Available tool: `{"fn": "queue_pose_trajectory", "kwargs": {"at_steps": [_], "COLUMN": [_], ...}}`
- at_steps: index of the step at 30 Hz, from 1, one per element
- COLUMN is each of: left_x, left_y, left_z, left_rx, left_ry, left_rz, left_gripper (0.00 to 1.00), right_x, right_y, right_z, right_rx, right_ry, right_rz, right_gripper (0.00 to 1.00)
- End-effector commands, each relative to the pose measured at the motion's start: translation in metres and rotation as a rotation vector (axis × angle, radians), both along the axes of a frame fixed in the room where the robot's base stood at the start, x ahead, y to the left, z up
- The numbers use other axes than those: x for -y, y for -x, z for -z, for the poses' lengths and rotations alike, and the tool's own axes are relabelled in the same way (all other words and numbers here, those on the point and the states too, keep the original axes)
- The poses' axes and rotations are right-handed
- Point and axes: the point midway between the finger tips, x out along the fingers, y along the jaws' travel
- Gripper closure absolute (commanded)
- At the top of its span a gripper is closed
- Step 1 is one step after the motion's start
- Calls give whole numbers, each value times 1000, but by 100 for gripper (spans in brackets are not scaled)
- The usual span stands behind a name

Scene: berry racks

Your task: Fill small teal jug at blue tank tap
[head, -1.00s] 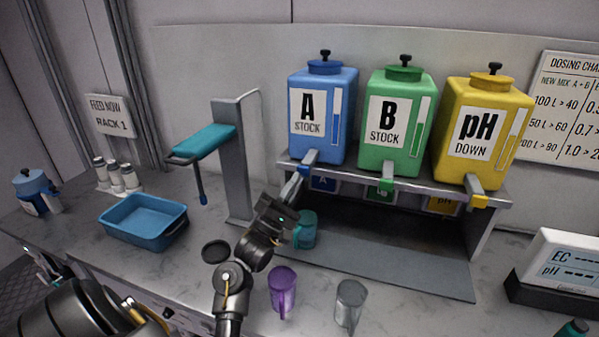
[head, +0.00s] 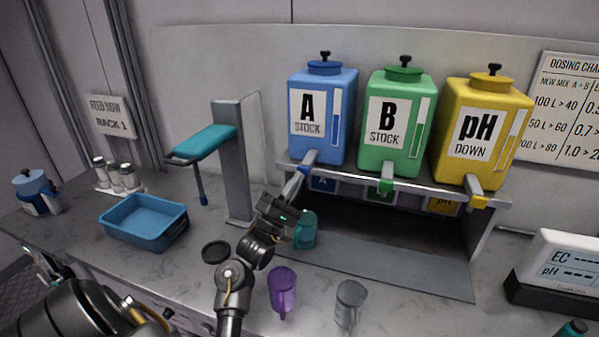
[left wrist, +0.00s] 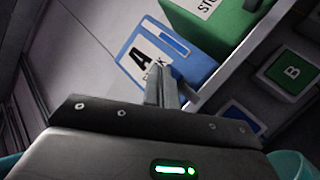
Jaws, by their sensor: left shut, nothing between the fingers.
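The small teal jug (head: 306,234) stands upright on the drip tray below the blue tank, partly hidden by my left gripper. The blue tank (head: 335,145), marked A STOCK, stands on the shelf. Its tap (head: 305,165) points down over the front edge. My left gripper (head: 293,186) is shut and empty, fingers just below the tap and above the jug. I cannot tell if they touch the tap. The left wrist view shows the closed fingers (left wrist: 160,88) in front of the blue tank (left wrist: 185,55). Any liquid in the jug cannot be made out. My right gripper is not in view.
Green (head: 422,140) and yellow (head: 505,130) tanks stand to the right. A purple jug (head: 282,290) and a grey jug (head: 350,305) stand in front. A blue basin (head: 145,238) and a grey stand with teal arm (head: 238,165) are at left. The drip tray (head: 400,265) is clear to the right.

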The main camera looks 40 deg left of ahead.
Motion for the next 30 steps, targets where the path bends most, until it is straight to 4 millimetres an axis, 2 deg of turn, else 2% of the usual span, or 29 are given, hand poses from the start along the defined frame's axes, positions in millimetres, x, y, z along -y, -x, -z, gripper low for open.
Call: {"fn": "queue_pose_trajectory", "kwargs": {"at_steps": [30], "left_x": [-3], "left_y": [-9], "left_z": [0], "left_rx": [0], "left_ry": [-1], "left_rz": [1], "left_gripper": [100], "right_x": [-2], "right_y": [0], "right_z": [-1], "right_rx": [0], "right_ry": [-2], "right_rz": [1], "right_gripper": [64]}}
